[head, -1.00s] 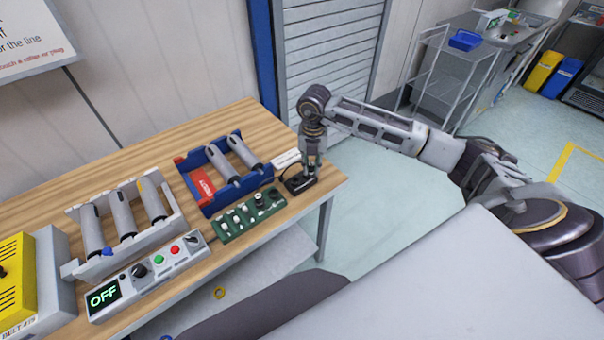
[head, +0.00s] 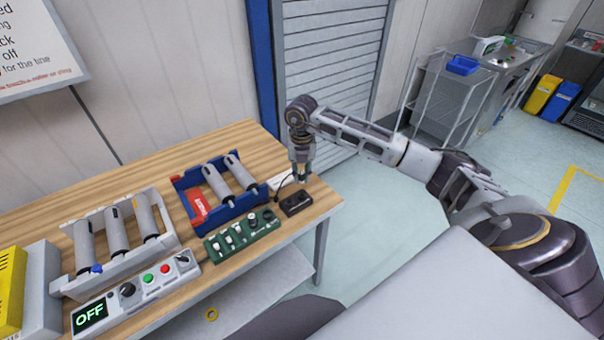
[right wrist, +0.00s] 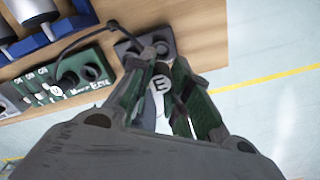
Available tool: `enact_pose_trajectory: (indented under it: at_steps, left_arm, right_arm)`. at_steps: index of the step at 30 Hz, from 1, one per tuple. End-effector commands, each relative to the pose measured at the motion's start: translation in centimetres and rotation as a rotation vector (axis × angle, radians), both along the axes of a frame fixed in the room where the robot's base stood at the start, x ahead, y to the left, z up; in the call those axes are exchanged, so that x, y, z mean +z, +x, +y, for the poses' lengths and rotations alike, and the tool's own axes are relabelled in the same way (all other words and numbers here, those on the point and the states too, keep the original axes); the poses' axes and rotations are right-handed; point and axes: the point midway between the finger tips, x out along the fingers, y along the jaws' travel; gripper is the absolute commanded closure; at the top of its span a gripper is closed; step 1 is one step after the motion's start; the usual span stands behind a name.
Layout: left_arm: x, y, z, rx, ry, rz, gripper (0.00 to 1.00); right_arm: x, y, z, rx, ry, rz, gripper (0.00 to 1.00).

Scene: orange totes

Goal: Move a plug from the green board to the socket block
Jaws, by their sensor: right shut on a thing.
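My right gripper (head: 302,172) is shut on a dark plug with a white marked disc (right wrist: 162,85), just above the back of the dark socket block (head: 296,203). In the right wrist view the socket block (right wrist: 131,50) lies beyond the fingertips, partly hidden by them. I cannot tell if the plug touches it. The green board (head: 243,237) lies left of the block, with several white pegs and dark round parts on it. It also shows in the right wrist view (right wrist: 96,94). A thin black cable (right wrist: 88,36) arcs between the board and block. My left gripper is out of view.
A blue and red holder (head: 198,203) with grey cylinders stands behind the board. A white rack (head: 118,270) and a control box reading OFF (head: 92,316) are at left. The table's right edge is close to the block.

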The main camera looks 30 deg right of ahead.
Motion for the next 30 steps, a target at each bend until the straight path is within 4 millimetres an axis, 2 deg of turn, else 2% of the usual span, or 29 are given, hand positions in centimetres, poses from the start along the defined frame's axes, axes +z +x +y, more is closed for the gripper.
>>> enact_pose_trajectory:
  at_steps: [16,30]
  left_arm:
    - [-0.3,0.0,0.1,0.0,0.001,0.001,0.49]
    - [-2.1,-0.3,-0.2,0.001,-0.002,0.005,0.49]
  right_arm:
    - [-0.4,0.0,0.0,0.002,0.0,0.0,1.0]
    - [-3.4,-0.1,0.0,0.002,0.0,0.001,1.0]
